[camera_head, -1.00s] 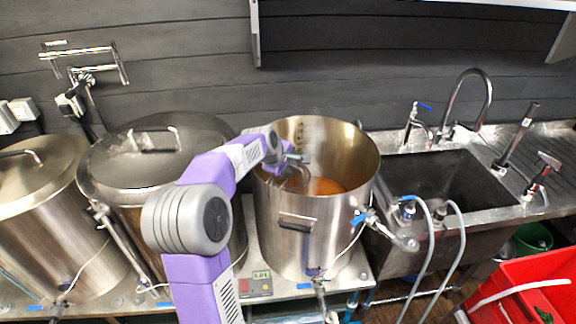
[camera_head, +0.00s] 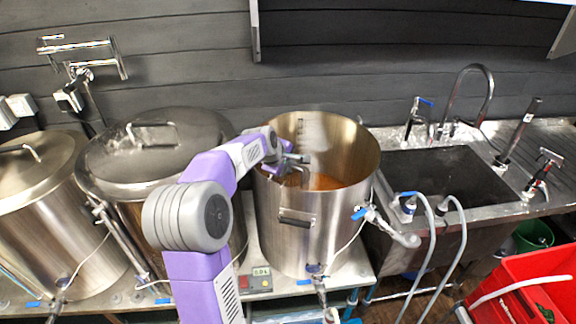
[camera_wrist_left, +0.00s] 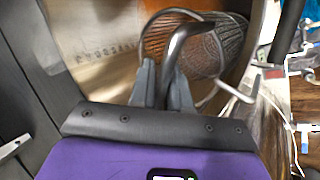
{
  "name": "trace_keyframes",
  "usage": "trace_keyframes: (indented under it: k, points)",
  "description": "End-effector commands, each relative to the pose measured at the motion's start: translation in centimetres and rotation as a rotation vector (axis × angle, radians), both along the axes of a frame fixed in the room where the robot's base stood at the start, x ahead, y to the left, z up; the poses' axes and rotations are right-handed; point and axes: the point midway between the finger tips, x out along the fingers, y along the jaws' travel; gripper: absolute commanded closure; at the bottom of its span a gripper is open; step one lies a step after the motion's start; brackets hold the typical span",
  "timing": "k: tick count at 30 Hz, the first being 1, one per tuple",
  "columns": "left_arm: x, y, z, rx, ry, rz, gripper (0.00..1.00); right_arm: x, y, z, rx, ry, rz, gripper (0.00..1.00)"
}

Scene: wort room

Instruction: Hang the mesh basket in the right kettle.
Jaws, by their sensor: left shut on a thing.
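The right kettle (camera_head: 318,222) is an open steel pot with amber liquid (camera_head: 326,183) inside. My left gripper (camera_head: 296,164) reaches in over its left rim and is shut. The left wrist view shows its fingers (camera_wrist_left: 162,88) closed on the dark curved bar of the mesh basket (camera_wrist_left: 212,54). The round mesh lies beyond the fingers, within the kettle's mouth. In the head view the basket is mostly hidden by the gripper and kettle wall. I cannot tell whether its bar touches the rim. My right gripper is not in view.
Two lidded kettles, one in the middle (camera_head: 160,150) and one at far left (camera_head: 40,215), stand to the left. A sink (camera_head: 450,180) with taps and hoses adjoins on the right. A red crate (camera_head: 535,285) is at lower right. A valve (camera_head: 385,224) juts from the kettle's right side.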

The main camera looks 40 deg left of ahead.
Motion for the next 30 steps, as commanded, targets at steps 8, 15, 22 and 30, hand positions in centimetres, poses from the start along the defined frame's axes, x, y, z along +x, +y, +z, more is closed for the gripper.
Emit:
trace_keyframes:
  k: [8, 15, 22, 30]
  points:
    - [0.02, -0.01, -0.34, 0.000, -0.001, 0.000, 1.00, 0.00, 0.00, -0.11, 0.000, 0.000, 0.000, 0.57]
    - [0.01, -0.02, -0.39, 0.000, 0.000, 0.000, 0.55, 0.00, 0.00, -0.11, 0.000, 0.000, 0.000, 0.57]
    - [-0.03, -0.04, -0.51, -0.001, 0.003, -0.001, 0.52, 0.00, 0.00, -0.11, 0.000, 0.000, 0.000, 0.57]
    - [-0.10, -0.04, -0.68, -0.002, 0.008, -0.001, 0.16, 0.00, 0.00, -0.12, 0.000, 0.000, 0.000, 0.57]
